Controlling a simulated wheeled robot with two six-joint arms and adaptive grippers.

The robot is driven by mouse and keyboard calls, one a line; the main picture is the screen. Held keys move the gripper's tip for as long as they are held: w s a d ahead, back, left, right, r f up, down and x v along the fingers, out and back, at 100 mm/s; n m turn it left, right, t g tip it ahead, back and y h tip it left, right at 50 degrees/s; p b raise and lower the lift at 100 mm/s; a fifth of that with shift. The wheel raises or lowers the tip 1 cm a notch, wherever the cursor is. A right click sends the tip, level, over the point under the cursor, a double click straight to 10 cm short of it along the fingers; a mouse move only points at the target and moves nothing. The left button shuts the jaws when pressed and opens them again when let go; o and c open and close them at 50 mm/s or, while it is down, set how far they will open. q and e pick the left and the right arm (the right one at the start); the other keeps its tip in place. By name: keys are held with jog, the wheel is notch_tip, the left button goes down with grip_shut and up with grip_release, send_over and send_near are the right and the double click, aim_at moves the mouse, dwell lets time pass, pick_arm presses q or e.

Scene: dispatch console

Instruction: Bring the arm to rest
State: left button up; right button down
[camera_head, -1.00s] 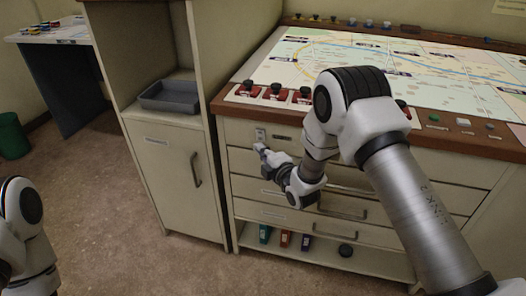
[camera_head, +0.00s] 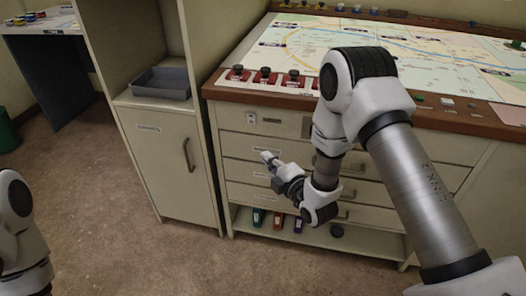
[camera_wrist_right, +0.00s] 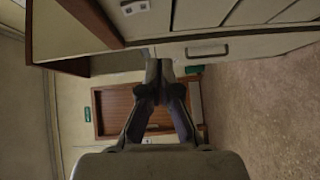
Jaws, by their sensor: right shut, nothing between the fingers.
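My right arm comes in from the right in the head view, and its gripper (camera_head: 267,158) is in front of the drawers of the map console (camera_head: 240,190). The gripper is shut and empty. In the right wrist view its fingers (camera_wrist_right: 158,75) meet at the tips with nothing between them. Part of my left arm (camera_head: 18,225) shows at the left edge of the head view. The left gripper is out of frame.
The console's wooden edge (camera_head: 225,93) and its map top (camera_head: 310,40) are above the gripper. A cabinet (camera_head: 165,165) with a grey tray (camera_head: 162,84) stands to the left. Small binders (camera_head: 278,222) are on the low shelf. The floor (camera_head: 130,240) in front is clear.

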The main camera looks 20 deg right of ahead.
jog(key=s+f+m+g, duration=0.1)
jog(key=s+f+g, duration=0.3)
jog(key=s+f, duration=0.6)
jog(key=s+d+f+m+g+h, duration=0.1)
jog(key=s+f+m+g+h, duration=0.1)
jog(key=s+f+m+g, duration=0.6)
jog(key=s+d+f+m+g+h, duration=0.15)
jog(key=s+f+m, duration=0.35)
jog(key=s, duration=0.7)
jog(key=s+m+g, duration=0.4)
jog(key=s+m, duration=0.2)
notch_tip(320, 180, up, 15)
jog(key=p, duration=1.5)
jog(key=shift+a+f, duration=0.15)
jog(key=shift+a, duration=0.05)
jog(key=shift+t, duration=0.25)
